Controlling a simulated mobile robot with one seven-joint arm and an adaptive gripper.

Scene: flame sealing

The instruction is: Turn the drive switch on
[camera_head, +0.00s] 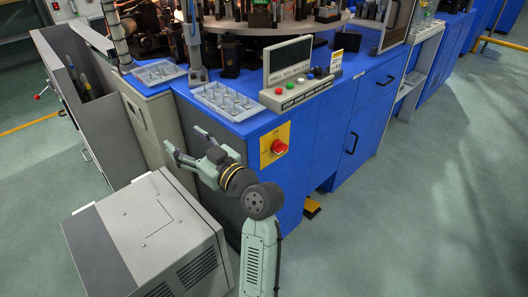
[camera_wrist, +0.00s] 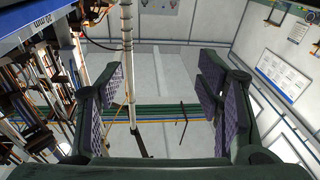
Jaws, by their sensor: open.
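A red rotary knob (camera_head: 278,147) sits on a yellow plate (camera_head: 268,158) on the front of the blue cabinet, and looks like the drive switch. Its exact setting is too small to read. My gripper (camera_head: 183,138) is left of the plate, in front of the cabinet corner, with its fingers pointing up and left, away from the knob. The fingers are apart with nothing between them. In the wrist view my gripper (camera_wrist: 160,92) is also open and empty, and the knob is not seen there.
A button panel with a screen (camera_head: 290,70) stands on the blue worktop, beside a tray (camera_head: 228,100). A grey box (camera_head: 150,240) stands at lower left, close to my arm. An open grey cabinet (camera_head: 85,120) is at left. The floor to the right is clear.

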